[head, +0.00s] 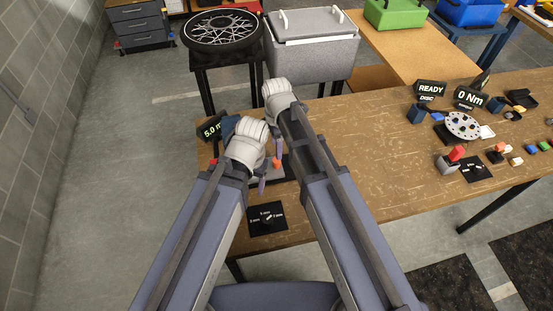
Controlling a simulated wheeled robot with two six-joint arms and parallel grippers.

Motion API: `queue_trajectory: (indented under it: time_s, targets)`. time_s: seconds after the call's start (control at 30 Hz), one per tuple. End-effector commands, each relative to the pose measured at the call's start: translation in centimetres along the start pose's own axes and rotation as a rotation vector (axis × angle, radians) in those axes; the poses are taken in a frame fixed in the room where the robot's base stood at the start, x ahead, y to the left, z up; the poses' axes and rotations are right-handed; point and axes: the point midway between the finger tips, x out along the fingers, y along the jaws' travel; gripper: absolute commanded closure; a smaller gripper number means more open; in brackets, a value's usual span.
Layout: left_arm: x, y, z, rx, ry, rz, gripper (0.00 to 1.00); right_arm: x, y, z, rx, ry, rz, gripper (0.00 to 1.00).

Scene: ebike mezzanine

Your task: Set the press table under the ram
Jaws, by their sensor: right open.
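The press is mostly hidden behind my wrists at the left end of the wooden bench. Its likely visible parts are a dark blue body (229,126), a small red piece (277,163) and a grey base plate (276,176). A black display (211,130) beside it reads "5.0 m", cut off by the blue part. A black card (267,217) with 3, 5 and 7 mm marks and a pointer lies in front. My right gripper (279,148) is open over the press area. My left gripper (262,184) is lower, near the base plate; its jaws are largely hidden. The ram and table cannot be made out.
The wooden bench (350,150) has bare room right of my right arm. Farther right are a READY display (431,90), a 0 Nm display (470,97), a white disc with holes (462,126) and small blocks. A spoked wheel stand (222,29) and grey cooler (312,55) stand behind.

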Motion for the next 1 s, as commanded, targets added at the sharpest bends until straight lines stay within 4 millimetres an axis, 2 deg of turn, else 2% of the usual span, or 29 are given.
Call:
queue_trajectory:
  time_s: [0.6,1.0]
  targets:
    - [7.0,0.7,-0.4,-0.002,0.000,0.000,0.30,7.0,0.0,0.0,0.002,0.000,0.000,0.34]
    - [7.3,0.7,-0.4,-0.002,0.000,0.000,0.30,7.4,0.0,0.0,0.002,0.000,0.000,0.34]
